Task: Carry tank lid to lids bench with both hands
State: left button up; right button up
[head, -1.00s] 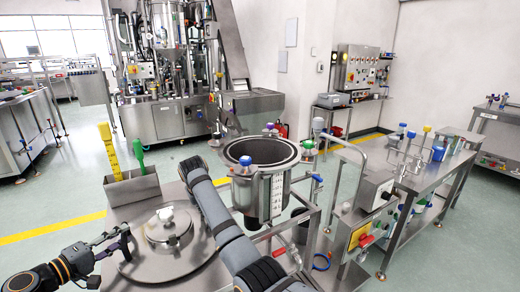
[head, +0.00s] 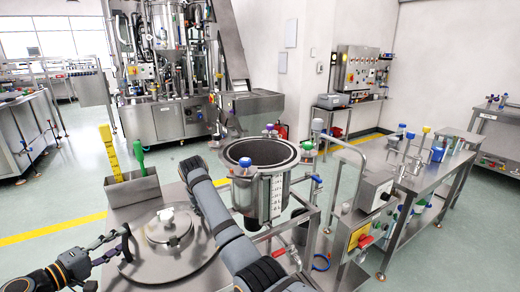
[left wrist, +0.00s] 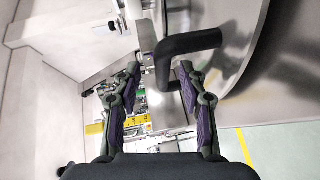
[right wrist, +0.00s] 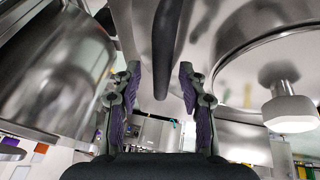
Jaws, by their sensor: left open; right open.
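The tank lid (head: 188,262) is a wide round steel disc with a raised centre and a white knob, lying flat on a steel bench top (head: 128,212). My left gripper (head: 120,238) is beside the lid's left edge. In the left wrist view its open fingers (left wrist: 160,80) stand either side of the black lid handle (left wrist: 190,42), not closed on it. In the right wrist view my open right gripper (right wrist: 160,82) has another black handle (right wrist: 166,38) between and beyond its fingers. My right arm hides the lid's right side and that gripper in the head view.
An open steel tank (head: 258,190) stands right behind the lid. A steel bin (head: 133,186) with yellow and green tools is at the bench's back left. A steel table with valves and a control box (head: 374,190) is at right. Green floor lies open behind.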

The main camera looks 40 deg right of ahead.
pick_arm(q)
jog(key=shift+p+v, duration=1.15)
jog(key=shift+v, duration=1.85)
pick_arm(e)
jog(key=shift+r, duration=1.25)
jog(key=shift+f+b, duration=0.35)
pick_arm(q)
jog(key=s+a, duration=0.1)
jog(key=a, duration=0.5)
jog(key=shift+s+a+r, duration=0.25)
jog(key=shift+s+r, duration=0.05)
jog(key=shift+s, duration=0.05)
notch_tip(320, 180, up, 9)
jog(key=p, duration=0.9)
pick_arm(e)
jog(key=v, duration=0.7)
pick_arm(q)
jog(key=shift+r, duration=0.25)
pick_arm(e)
jog(key=shift+r, duration=0.1)
